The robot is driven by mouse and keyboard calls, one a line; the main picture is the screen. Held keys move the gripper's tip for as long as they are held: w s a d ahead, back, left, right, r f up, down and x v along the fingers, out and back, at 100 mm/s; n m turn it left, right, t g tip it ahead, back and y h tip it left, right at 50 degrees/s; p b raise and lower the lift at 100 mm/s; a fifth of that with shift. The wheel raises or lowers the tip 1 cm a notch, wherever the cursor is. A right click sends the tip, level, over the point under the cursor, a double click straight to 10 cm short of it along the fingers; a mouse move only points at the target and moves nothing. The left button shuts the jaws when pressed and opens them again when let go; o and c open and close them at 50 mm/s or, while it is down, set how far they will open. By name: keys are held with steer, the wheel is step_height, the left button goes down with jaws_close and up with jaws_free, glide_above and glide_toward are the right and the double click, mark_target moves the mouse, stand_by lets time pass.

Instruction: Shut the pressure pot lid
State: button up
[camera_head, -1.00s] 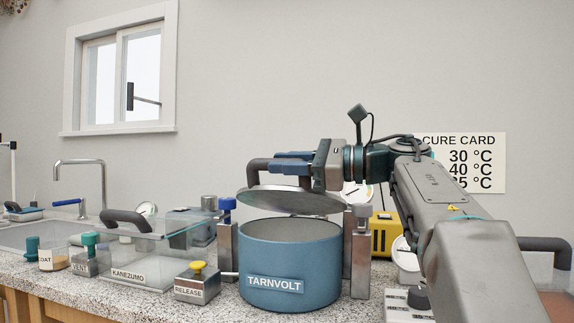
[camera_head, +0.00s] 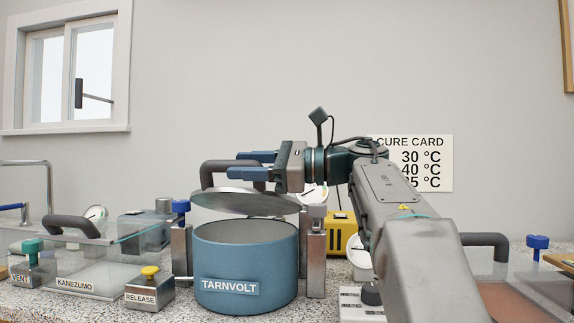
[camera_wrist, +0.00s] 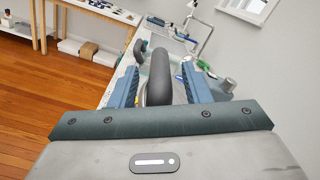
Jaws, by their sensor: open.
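The blue pressure pot (camera_head: 245,262), labelled TARNVOLT, stands on the speckled counter with its mouth partly uncovered. Its round grey lid (camera_head: 245,203) is raised and tilted above the pot, with a gap at the front. The lid's dark arched handle (camera_head: 207,176) rises from it; the handle also shows in the wrist view (camera_wrist: 160,78). My gripper (camera_head: 234,165) is above the lid at the handle. In the wrist view my open fingers (camera_wrist: 159,86) are on both sides of the handle, with a gap visible on each side.
A clear box labelled KANEZUMO (camera_head: 100,268) and a RELEASE block with a yellow knob (camera_head: 150,288) stand left of the pot. Metal posts (camera_head: 316,255) flank the pot. A yellow device (camera_head: 342,232) stands behind, to the right.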

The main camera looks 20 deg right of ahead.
steer(key=p+v, duration=0.2)
steer(key=v, duration=1)
steer(key=shift+d, duration=0.3)
steer(key=shift+s, duration=0.1)
